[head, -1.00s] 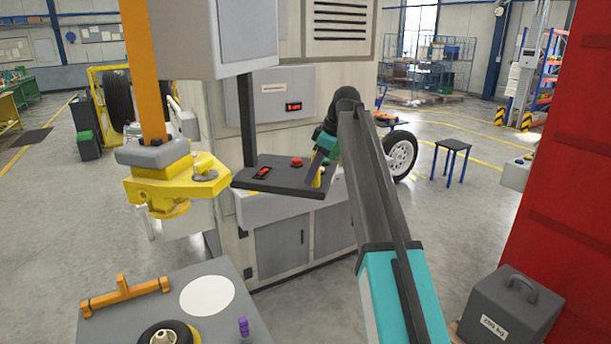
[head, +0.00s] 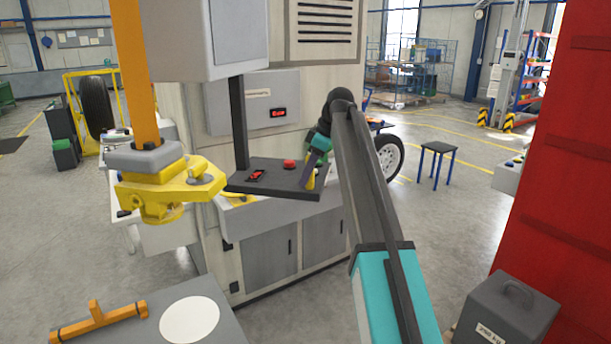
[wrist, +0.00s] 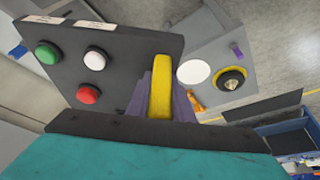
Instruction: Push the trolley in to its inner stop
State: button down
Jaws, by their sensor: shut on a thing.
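My gripper (head: 313,168) is at the right end of a dark panel (head: 270,180) on the large pale machine. In the wrist view its purple fingers (wrist: 160,100) are shut on a yellow handle (wrist: 160,75). The handle also shows as a small yellow patch in the head view (head: 310,183). Beside it in the wrist view is a dark plate (wrist: 115,55) with green, white and red buttons. A yellow clamp-like head (head: 170,190) hangs on an orange column at the left, apart from my gripper. I cannot tell which part is the trolley; no inner stop is distinguishable.
A grey table (head: 240,325) with a white disc (head: 190,320) and an orange T-shaped piece (head: 98,320) is at the lower left. A grey weight (head: 505,310) sits at lower right, below a red wall (head: 560,180). A stool (head: 437,163) stands on open floor.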

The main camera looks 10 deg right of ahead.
jog(key=c, duration=1.6)
grip_release()
jog(key=shift+o, duration=0.2)
jog(key=shift+r, duration=0.15)
jog(key=p+v, duration=0.1)
jog(key=v, duration=1.2)
jog(key=shift+d+r, duration=0.25)
jog(key=shift+s+f, duration=0.1)
jog(key=shift+s, duration=0.05)
